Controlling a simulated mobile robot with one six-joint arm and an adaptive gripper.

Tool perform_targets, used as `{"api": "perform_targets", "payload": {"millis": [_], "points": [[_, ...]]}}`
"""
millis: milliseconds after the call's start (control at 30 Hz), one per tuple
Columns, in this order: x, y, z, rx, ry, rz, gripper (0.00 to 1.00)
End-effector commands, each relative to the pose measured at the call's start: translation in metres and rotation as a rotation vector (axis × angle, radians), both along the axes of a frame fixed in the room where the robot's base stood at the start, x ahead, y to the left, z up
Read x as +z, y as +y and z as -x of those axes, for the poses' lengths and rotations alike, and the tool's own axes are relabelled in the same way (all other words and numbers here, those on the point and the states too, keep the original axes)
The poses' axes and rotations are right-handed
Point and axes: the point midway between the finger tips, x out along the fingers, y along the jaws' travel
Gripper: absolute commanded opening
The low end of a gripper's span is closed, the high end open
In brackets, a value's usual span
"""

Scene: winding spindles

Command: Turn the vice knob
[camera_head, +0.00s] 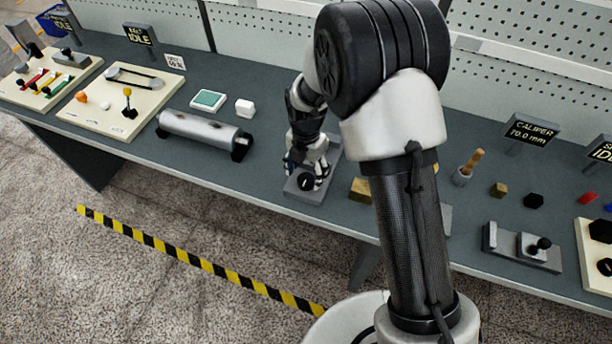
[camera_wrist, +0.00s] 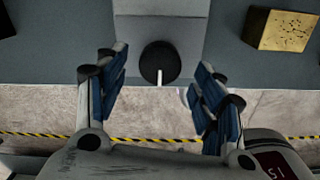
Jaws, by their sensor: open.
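The vice knob is a round black disc with a white mark; in the wrist view the knob (camera_wrist: 159,62) lies between and just beyond my fingertips. In the head view the knob (camera_head: 306,182) sits on the front of a grey block, the vice (camera_head: 302,195), at the bench's front edge. The vice body also shows in the wrist view (camera_wrist: 160,30). My gripper (camera_wrist: 160,80) is open, with blue finger pads spread on either side of the knob and apart from it. In the head view my gripper (camera_head: 309,170) is above the vice and partly hides it.
A brass block (camera_head: 360,190) stands right of the vice, partly behind my arm; it also shows in the wrist view (camera_wrist: 281,30). A grey cylinder on supports (camera_head: 200,130) lies left. A white cube (camera_head: 245,108) stands behind. Bare bench separates the vice from these.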

Motion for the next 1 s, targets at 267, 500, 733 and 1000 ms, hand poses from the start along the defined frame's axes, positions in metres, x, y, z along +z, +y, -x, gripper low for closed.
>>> {"api": "perform_targets", "payload": {"millis": [267, 500, 733, 1000], "points": [[0.061, 0.0, -0.001, 0.0, -0.005, -0.002, 0.62], [0.087, 0.0, 0.0, 0.0, -0.002, -0.001, 0.62], [0.09, 0.0, 0.0, 0.0, 0.0, 0.0, 0.62], [0.09, 0.0, 0.0, 0.0, 0.0, 0.0, 0.62]]}}
